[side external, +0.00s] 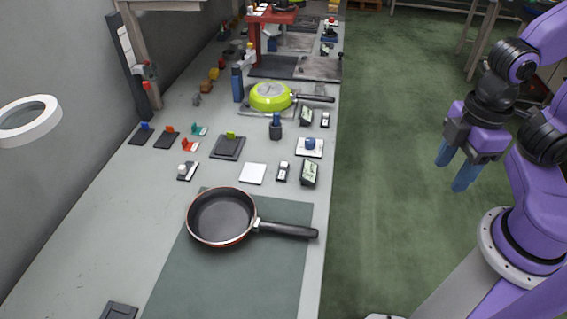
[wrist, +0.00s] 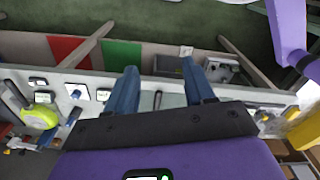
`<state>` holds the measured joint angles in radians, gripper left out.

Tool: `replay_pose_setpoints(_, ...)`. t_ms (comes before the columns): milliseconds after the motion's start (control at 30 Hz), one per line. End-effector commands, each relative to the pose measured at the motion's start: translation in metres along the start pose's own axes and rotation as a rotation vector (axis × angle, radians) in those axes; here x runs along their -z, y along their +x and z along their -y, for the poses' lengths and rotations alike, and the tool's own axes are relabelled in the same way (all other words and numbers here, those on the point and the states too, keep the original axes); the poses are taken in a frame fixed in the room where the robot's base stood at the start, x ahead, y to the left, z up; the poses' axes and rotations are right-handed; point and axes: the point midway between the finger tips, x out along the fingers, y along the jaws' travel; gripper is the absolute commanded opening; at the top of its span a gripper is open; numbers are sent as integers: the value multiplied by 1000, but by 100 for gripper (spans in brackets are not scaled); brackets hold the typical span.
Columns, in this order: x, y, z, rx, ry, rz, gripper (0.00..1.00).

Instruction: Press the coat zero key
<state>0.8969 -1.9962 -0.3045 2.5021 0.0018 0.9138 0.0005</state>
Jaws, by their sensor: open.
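My gripper (side external: 455,166) is open and empty. It hangs over the green floor, to the right of the bench and well apart from it. Its two blue fingers also show in the wrist view (wrist: 160,72). No key label is readable, so I cannot tell which is the coat zero key. A small white unit with a dark top (side external: 283,172) stands beside a tilted display (side external: 310,173), near the bench's right edge. A similar small unit (side external: 325,119) stands beside another display (side external: 306,115) farther back, near the lime-green pan (side external: 270,95).
A dark pan (side external: 221,217) lies on the green mat (side external: 220,270), its handle pointing right. A white plate (side external: 252,173), a blue-knobbed block (side external: 310,146) and a dark blue post (side external: 276,127) stand behind it. A red press frame (side external: 256,35) stands farther back. The floor aisle (side external: 385,190) is clear.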

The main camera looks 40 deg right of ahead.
Motion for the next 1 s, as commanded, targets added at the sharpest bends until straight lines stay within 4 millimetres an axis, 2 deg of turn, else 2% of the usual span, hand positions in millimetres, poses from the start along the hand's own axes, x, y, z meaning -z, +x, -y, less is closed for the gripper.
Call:
replay_pose_setpoints(33,0,0,0,0,0,0,36)
replay_pose_setpoints(133,0,0,0,0,0,0,3)
replay_pose_setpoints(167,0,0,0,0,0,0,0)
replay_pose_setpoints(1000,0,0,0,0,0,0,0)
